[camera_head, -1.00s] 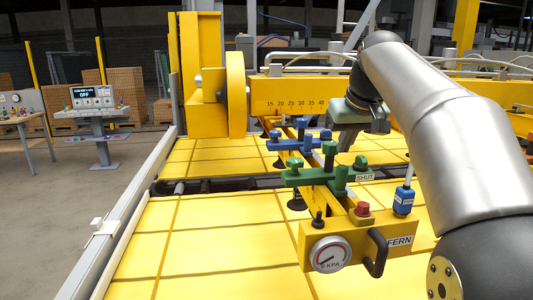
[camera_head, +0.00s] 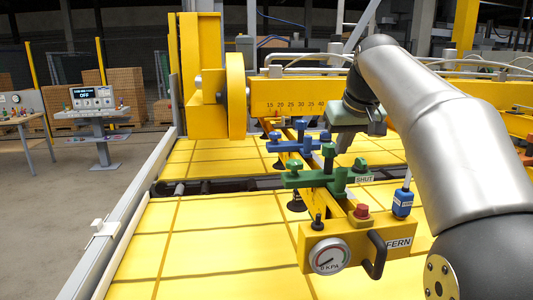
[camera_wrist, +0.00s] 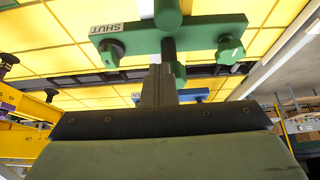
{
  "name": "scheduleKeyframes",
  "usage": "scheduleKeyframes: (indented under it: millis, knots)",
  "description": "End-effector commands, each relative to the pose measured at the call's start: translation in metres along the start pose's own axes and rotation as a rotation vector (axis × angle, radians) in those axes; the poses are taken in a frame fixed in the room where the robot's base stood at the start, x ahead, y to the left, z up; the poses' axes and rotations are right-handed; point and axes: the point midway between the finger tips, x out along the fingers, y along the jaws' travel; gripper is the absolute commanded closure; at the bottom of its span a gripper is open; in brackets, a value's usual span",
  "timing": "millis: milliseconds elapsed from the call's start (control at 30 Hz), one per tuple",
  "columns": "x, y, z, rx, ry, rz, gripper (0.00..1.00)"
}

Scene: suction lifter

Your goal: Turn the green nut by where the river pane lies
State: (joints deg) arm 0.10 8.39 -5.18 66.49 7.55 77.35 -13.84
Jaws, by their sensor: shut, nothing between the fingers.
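A green cross-bar clamp (camera_head: 316,179) sits on the yellow lifter beam, with green knobs (camera_head: 294,164) on it and a "SHUT" label by its right end. In the wrist view the green bar (camera_wrist: 200,34) spans the top, with a knob (camera_wrist: 230,48) at the right, another at the left and a dark stem in the middle. My gripper (camera_head: 343,157) is just behind the green clamp in the head view. Its fingers (camera_wrist: 158,82) are shut and empty, close to the stem; I cannot tell whether they touch. No label reading "river" is legible.
A blue cross-bar clamp (camera_head: 295,145) stands behind the green one. The beam's front box (camera_head: 340,245) carries a gauge, red button, black handle and "FERN" label. A blue tagged part (camera_head: 403,202) is at right. Yellow panes (camera_head: 190,235) lie beneath. A console (camera_head: 92,98) reads "OFF".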

Motion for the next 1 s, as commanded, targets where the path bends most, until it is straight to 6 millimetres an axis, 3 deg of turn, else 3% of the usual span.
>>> scheduleKeyframes:
  millis: [1000]
  knots:
    - [-0.003, -0.02, 0.006, -0.001, 0.002, -0.002, 1.0]
